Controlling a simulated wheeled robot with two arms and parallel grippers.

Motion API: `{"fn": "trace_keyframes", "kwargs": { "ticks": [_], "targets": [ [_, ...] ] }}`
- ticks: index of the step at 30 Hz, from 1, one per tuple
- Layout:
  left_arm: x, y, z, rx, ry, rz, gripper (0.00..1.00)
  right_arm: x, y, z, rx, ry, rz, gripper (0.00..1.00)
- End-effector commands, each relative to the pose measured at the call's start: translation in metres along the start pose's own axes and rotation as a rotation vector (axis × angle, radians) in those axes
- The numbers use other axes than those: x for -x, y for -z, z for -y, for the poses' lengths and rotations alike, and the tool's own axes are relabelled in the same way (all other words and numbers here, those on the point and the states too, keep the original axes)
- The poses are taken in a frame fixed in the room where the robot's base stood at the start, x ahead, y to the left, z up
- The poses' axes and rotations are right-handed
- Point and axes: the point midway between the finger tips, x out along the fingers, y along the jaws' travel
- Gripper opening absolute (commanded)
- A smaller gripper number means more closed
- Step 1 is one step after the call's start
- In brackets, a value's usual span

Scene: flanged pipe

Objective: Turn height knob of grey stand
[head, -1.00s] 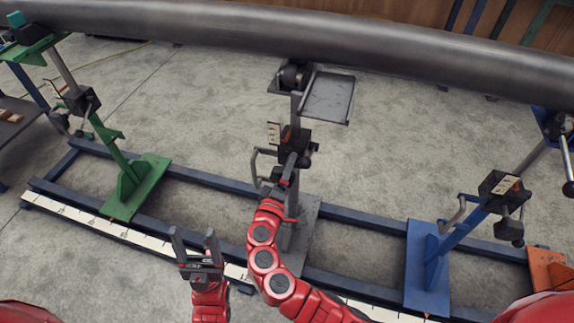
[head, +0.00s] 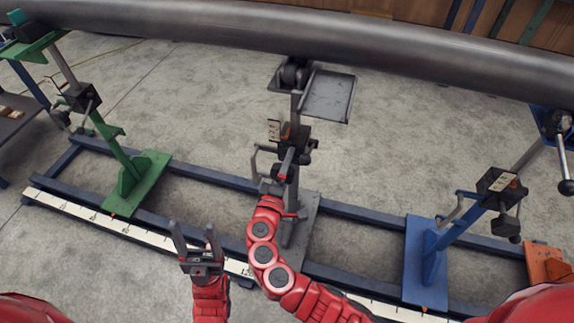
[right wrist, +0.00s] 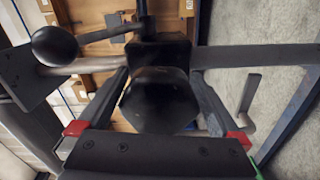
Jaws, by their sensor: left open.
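The grey stand (head: 307,212) stands mid-frame in the head view, under the big pipe. Its black clamp block (head: 294,137) sits on the post, with a crank handle at its left. My right gripper (head: 286,168) is at the front of this block. In the right wrist view, a black faceted knob (right wrist: 160,102) lies between the right gripper's fingers (right wrist: 160,75). The fingers are beside the knob on both sides; whether they press on it is unclear. My left gripper (head: 193,228) is open and empty, low and to the left, apart from the stand.
The large grey pipe (head: 330,42) runs across the top. A green stand (head: 137,183) is at left and a blue stand (head: 428,262) at right. Blue floor rails (head: 360,227) and a white scale (head: 90,216) run along the floor. A black ball-ended lever (right wrist: 55,46) is near the knob.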

Motion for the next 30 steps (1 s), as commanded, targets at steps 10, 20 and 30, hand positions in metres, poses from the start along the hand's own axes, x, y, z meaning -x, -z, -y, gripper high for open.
{"fn": "trace_keyframes", "kwargs": {
  "ticks": [10,20,30],
  "targets": [
    [-0.001,0.000,0.000,0.000,0.000,0.000,0.65,0.013,0.002,0.000,-0.001,0.000,-0.004,1.00],
    [-0.005,0.001,0.000,0.000,0.000,0.000,0.65,0.095,0.002,0.000,-0.001,0.003,-0.008,1.00],
    [-0.009,0.001,0.000,0.000,0.000,0.000,0.65,0.163,0.001,0.000,0.002,0.001,-0.005,1.00]
  ]
}}
